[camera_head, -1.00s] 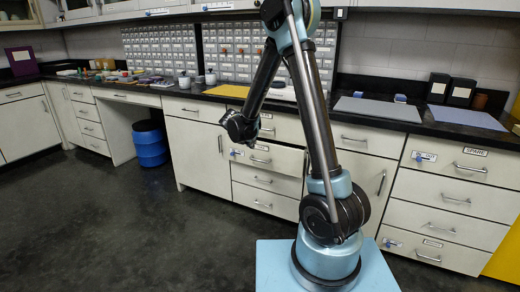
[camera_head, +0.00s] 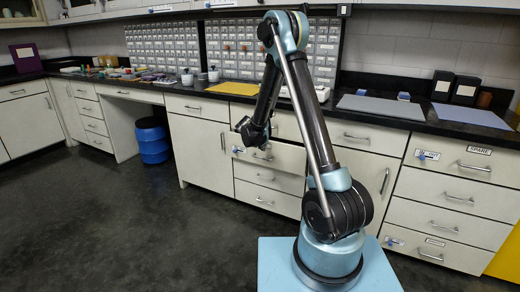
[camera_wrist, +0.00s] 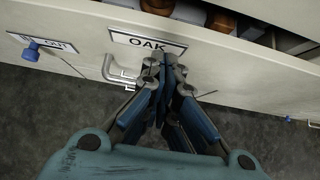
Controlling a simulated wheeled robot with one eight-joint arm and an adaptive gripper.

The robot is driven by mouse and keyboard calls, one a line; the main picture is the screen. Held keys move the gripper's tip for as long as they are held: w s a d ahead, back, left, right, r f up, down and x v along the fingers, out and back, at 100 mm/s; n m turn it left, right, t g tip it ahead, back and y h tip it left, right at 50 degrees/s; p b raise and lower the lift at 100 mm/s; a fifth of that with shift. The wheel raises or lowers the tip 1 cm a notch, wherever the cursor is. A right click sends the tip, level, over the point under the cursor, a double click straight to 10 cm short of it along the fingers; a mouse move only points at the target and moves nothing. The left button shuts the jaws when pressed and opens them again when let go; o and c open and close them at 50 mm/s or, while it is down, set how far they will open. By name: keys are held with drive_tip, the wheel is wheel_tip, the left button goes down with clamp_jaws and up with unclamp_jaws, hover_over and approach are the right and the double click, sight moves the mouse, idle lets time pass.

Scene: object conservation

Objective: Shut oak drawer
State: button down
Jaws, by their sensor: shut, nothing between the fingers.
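The oak drawer (camera_wrist: 80,40) shows in the wrist view as a cream front with a framed "OAK" label (camera_wrist: 147,42) and a metal handle (camera_wrist: 115,72). It stands pulled out, with brown and grey things visible inside behind its top edge. In the head view the drawer (camera_head: 287,157) juts out of the cabinet below the counter, and my wrist partly covers the drawer area.
In the head view, a "SPARE" drawer (camera_head: 435,168) is at the right and a blue bin (camera_head: 152,142) stands at the left. The dark floor (camera_head: 130,215) in front of the cabinets is clear.

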drive_tip(key=shift+w+d, duration=0.35)
drive_tip(key=shift+w, duration=0.35)
drive_tip(key=shift+w+d, duration=0.35)
drive_tip(key=shift+w, duration=0.35)
drive_tip(key=shift+w+d, duration=0.35)
drive_tip(key=shift+w, duration=0.4)
drive_tip(key=shift+w+d, duration=0.35)
drive_tip(key=shift+w, duration=0.35)
